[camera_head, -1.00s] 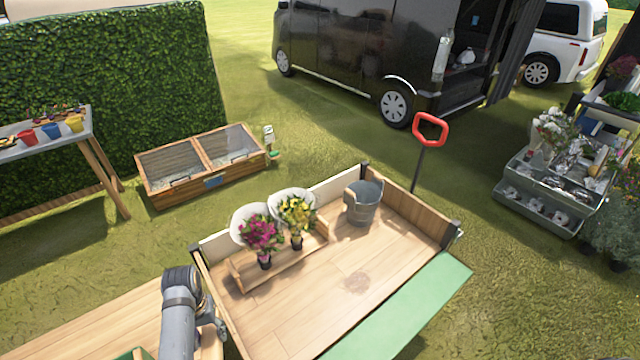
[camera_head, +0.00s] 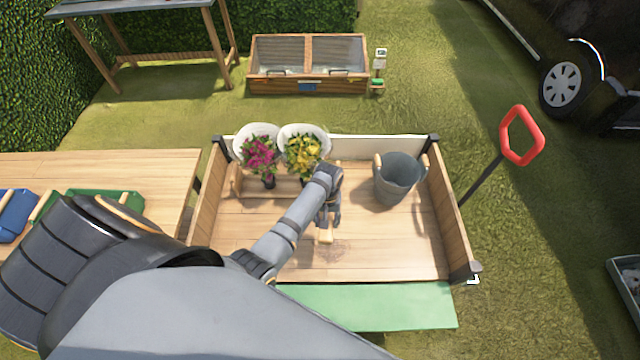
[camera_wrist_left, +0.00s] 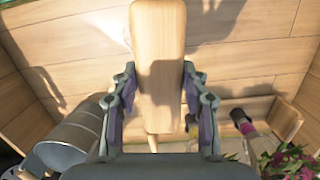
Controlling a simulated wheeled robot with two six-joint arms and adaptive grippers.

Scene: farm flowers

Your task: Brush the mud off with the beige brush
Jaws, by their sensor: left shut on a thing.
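My left gripper (camera_head: 329,212) is shut on the beige brush (camera_head: 325,235), low over the wooden bed of the cart (camera_head: 405,250). In the left wrist view the brush (camera_wrist_left: 157,65) is a pale wooden block between the two fingers (camera_wrist_left: 160,105). I cannot tell whether the brush touches the bed. My right gripper is not in view.
A grey metal bucket (camera_head: 398,180) stands at the back right of the cart. Pink flowers (camera_head: 262,155) and yellow flowers (camera_head: 303,153) stand in a wooden holder at the back left. A green flap (camera_head: 375,307) runs along the front. A red handle (camera_head: 520,136) rises at right.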

